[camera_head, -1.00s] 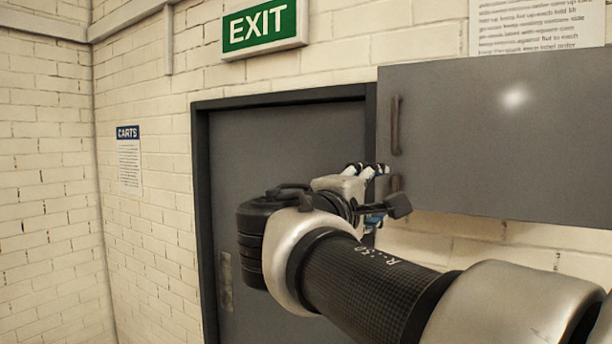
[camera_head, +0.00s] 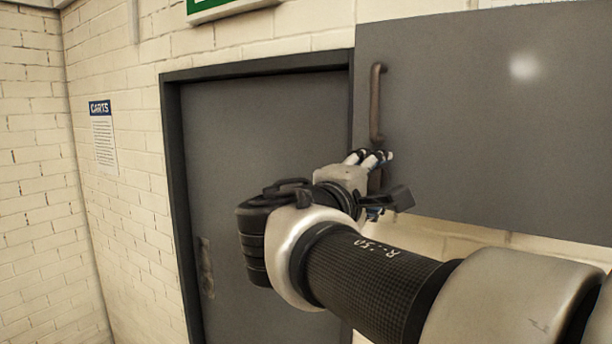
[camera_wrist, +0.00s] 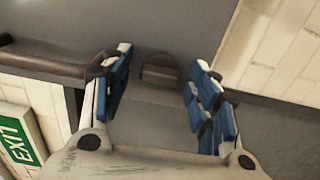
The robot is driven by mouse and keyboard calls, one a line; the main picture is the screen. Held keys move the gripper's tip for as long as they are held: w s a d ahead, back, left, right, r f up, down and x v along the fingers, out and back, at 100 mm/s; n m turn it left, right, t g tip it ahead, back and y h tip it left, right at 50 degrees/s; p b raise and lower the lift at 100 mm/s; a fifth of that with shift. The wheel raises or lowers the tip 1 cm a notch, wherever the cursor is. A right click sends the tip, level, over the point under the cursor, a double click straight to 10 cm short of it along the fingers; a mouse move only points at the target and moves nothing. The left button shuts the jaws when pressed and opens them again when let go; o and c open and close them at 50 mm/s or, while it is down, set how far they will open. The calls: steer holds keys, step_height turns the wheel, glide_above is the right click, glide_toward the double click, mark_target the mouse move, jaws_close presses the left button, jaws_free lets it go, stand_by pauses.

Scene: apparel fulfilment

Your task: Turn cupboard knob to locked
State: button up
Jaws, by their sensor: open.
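The grey wall cupboard (camera_head: 490,120) hangs at the upper right, with a long brown vertical handle (camera_head: 376,105) near its left edge. The cupboard knob (camera_wrist: 159,73) shows in the wrist view as a brownish, rounded shape on the grey door, between and just beyond my fingertips. In the head view my gripper (camera_head: 376,180) is at the cupboard's lower left corner, below the handle, and hides most of the knob. The knob's turn position is not clear.
The handle also runs along the left of the wrist view (camera_wrist: 40,60), near my left finger. A grey door (camera_head: 265,150) in a dark frame stands left of the cupboard. A CARTS notice (camera_head: 103,135) hangs on the brick wall. The green EXIT sign (camera_wrist: 18,135) is at lower left.

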steer(key=c, duration=1.1)
steer(key=shift+o, duration=0.2)
steer(key=shift+n, duration=0.3)
steer(key=n, duration=0.3)
steer(key=shift+n, duration=0.3)
steer(key=n+p, duration=0.1)
steer(key=n, duration=0.3)
steer(key=shift+r+n+p, duration=0.1)
steer(key=shift+n+p, duration=0.2)
steer(key=n+p, duration=0.3)
steer(key=n, duration=0.2)
steer(key=shift+n+p, duration=1.25)
steer(key=shift+n, duration=0.75)
